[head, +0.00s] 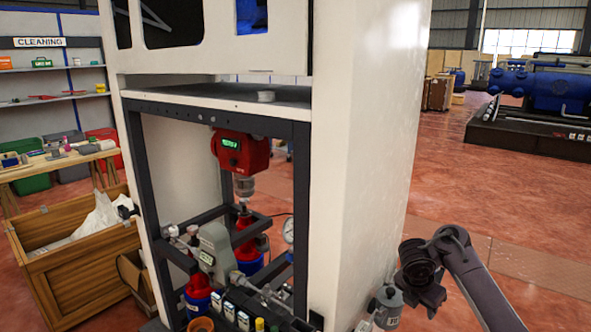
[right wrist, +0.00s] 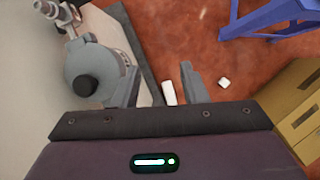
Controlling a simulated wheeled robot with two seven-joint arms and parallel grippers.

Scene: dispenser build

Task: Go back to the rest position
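My right arm comes in from the right in the head view, with its dark gripper (head: 424,288) in the air to the right of the white dispenser cabinet (head: 372,150). The right wrist view shows the two fingers of this gripper (right wrist: 158,85) set apart, with nothing held between them. A grey round fitting with a black knob (right wrist: 88,82) is close beside the left finger in that view. A grey cylinder (head: 387,305) shows left of the gripper in the head view; I cannot tell if they touch. My left gripper is not in view.
The cabinet's open frame holds a red unit (head: 240,152) and red bottles. A wooden crate (head: 82,270) stands at left. In the right wrist view, a blue stand (right wrist: 262,18), a cardboard box (right wrist: 296,108) and small white pieces are around the floor. Red floor lies open at right.

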